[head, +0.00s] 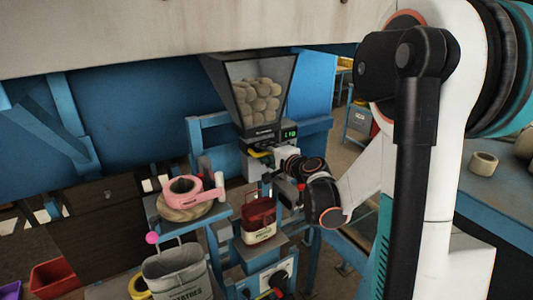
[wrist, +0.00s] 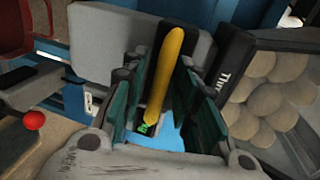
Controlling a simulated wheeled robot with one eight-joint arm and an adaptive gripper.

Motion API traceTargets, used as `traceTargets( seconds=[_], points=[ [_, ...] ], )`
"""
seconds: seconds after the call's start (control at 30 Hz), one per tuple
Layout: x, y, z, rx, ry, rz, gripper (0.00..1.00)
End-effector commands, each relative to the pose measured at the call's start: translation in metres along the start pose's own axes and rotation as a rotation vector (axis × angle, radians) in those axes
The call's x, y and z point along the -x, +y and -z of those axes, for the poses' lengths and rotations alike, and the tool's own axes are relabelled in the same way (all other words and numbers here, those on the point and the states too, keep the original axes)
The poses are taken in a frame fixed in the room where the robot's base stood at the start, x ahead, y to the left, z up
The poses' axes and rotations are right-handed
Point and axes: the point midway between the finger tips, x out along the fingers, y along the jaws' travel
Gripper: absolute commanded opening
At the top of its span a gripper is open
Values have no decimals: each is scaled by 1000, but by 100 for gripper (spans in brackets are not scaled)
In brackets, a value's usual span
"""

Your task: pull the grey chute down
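A grey block (wrist: 130,45) that looks like the chute shows in the wrist view, left of a yellow bar (wrist: 166,75). The yellow bar also shows below the hopper in the head view (head: 261,152). My gripper (wrist: 158,85) is open, its two dark green fingers on either side of the bar. Gaps show beside the bar, so the fingers do not look closed on it. In the head view my gripper (head: 276,167) is just below the green display, and its fingers partly hide the chute area.
The hopper (head: 222,75) full of potatoes is above my gripper. A red-topped sack (head: 259,225) stands below it. Blue frame posts stand close around.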

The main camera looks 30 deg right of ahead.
Motion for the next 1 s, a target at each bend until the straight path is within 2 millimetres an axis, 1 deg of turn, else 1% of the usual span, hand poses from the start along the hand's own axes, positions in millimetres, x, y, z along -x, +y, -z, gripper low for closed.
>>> traceTargets(
  seconds=[0.03, 0.07, 0.1, 0.37, 0.57, 0.77, 1.0],
  points=[
    [0, 0, 0, 0, 0, 0, 10],
    [0, 0, 0, 0, 0, 0, 3],
    [0, 0, 0, 0, 0, 0, 0],
    [0, 1, 0, 0, 0, 0, 0],
    [-2, 11, 0, 0, 0, 0, 0],
    [-7, 35, 0, 0, 0, 0, 0],
    [-16, 79, 0, 0, 0, 0, 0]
  ],
)
